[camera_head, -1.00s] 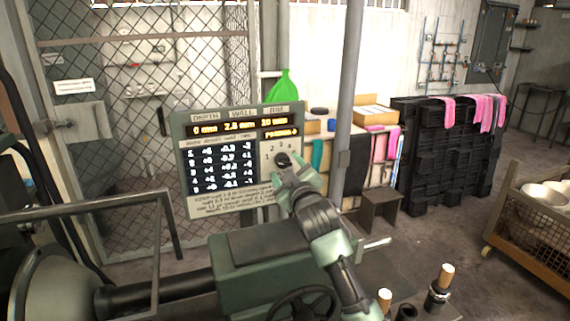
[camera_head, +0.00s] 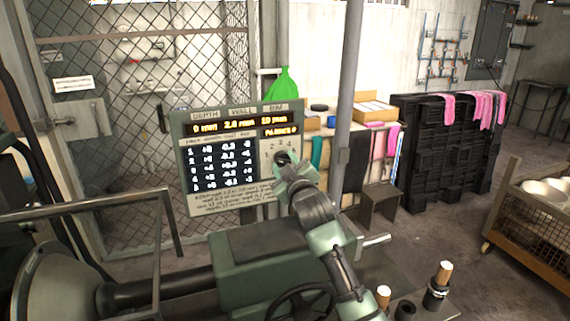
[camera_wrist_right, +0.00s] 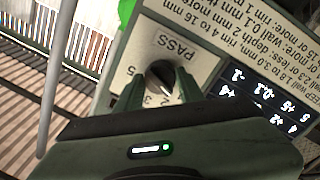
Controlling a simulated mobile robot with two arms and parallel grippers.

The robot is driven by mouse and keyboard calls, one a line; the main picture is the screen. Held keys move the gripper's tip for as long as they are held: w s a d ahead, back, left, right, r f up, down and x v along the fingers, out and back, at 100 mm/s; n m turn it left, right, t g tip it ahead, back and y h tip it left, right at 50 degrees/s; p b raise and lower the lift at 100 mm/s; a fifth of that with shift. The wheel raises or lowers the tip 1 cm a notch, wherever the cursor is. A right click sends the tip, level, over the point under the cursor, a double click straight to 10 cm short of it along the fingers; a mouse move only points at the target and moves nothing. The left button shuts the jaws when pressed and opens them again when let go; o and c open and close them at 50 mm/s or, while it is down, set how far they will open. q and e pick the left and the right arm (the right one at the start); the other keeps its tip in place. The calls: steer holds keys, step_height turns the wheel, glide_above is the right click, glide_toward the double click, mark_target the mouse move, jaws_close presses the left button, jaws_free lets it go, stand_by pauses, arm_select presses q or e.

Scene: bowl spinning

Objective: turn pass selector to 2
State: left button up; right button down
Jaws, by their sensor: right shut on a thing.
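The pass selector is a small dark round knob (camera_head: 281,157) on the right part of a grey-green display panel (camera_head: 184,160). The fingers hide part of the number ring, so I cannot tell which number the pointer meets. My left gripper is out of view.
A green machine body (camera_head: 270,252) with a handwheel (camera_head: 303,303) lies below my right arm. A grey post (camera_head: 348,110) stands right of the panel. A mesh fence (camera_head: 130,200) is behind, and a cart with bowls (camera_head: 530,220) is at the right.

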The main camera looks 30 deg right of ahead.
steer(key=m+p, duration=0.2)
steer(key=m, duration=0.1)
steer(key=shift+r+m, duration=0.15)
steer(key=shift+m, duration=0.25)
steer(key=shift+m+p, duration=1.05)
steer(key=shift+m, duration=0.25)
steer(key=c, duration=0.9)
jaws_free()
steer(key=shift+s, duration=0.1)
steer(key=b+v, duration=0.2)
steer(key=v, duration=0.5)
steer(key=shift+s+r, duration=0.15)
steer(key=shift+s, duration=0.25)
